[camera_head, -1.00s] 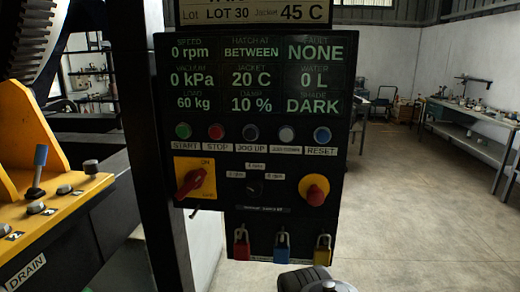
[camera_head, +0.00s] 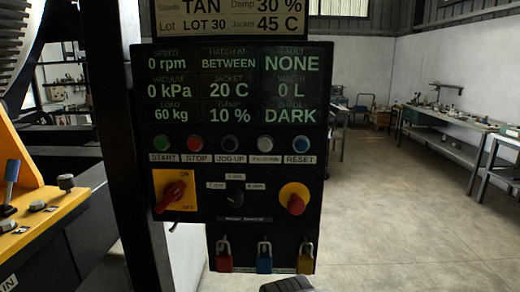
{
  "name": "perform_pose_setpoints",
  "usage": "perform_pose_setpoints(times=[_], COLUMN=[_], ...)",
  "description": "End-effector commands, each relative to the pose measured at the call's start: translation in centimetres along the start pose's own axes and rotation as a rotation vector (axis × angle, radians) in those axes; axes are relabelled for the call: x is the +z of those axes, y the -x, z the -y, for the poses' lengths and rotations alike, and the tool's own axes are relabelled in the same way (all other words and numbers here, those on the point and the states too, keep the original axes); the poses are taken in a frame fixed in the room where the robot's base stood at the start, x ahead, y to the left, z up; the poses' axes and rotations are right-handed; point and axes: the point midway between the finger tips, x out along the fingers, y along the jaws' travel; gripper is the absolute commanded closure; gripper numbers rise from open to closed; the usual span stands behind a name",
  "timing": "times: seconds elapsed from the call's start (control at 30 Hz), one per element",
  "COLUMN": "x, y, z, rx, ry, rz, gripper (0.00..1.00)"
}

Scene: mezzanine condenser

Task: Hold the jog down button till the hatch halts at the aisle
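The jog down button (camera_head: 265,143) is a pale grey round button on the black control panel (camera_head: 200,230). It sits between the dark jog up button (camera_head: 230,143) and the blue reset button (camera_head: 300,144). The display (camera_head: 234,86) reads hatch at BETWEEN, speed 0 rpm and fault NONE. My gripper (camera_head: 287,285) shows only as a dark tip at the bottom edge, below the panel and apart from the buttons. Its fingers cannot be made out. The hatch itself cannot be identified in view.
A red switch on a yellow plate (camera_head: 175,191), a selector knob (camera_head: 236,195) and a red emergency stop (camera_head: 295,198) lie below the buttons. Three padlocks hang at the bottom, including a blue one (camera_head: 264,259). Yellow machinery (camera_head: 35,200) stands left. Open floor and benches lie right.

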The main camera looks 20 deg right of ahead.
Motion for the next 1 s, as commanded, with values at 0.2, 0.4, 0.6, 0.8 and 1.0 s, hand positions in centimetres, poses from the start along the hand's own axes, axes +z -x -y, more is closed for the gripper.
perform_pose_setpoints(times=[0.2, 0.4, 0.6, 0.8, 1.0], x=[0.0, 0.0, 0.0, 0.0, 0.0], y=[0.0, 0.0, 0.0, 0.0, 0.0], z=[0.0, 0.0, 0.0, 0.0, 0.0], rx=[0.0, 0.0, 0.0, 0.0, 0.0], ry=[0.0, 0.0, 0.0, 0.0, 0.0], rz=[0.0, 0.0, 0.0, 0.0, 0.0], gripper=[0.0, 0.0, 0.1, 0.26, 0.43])
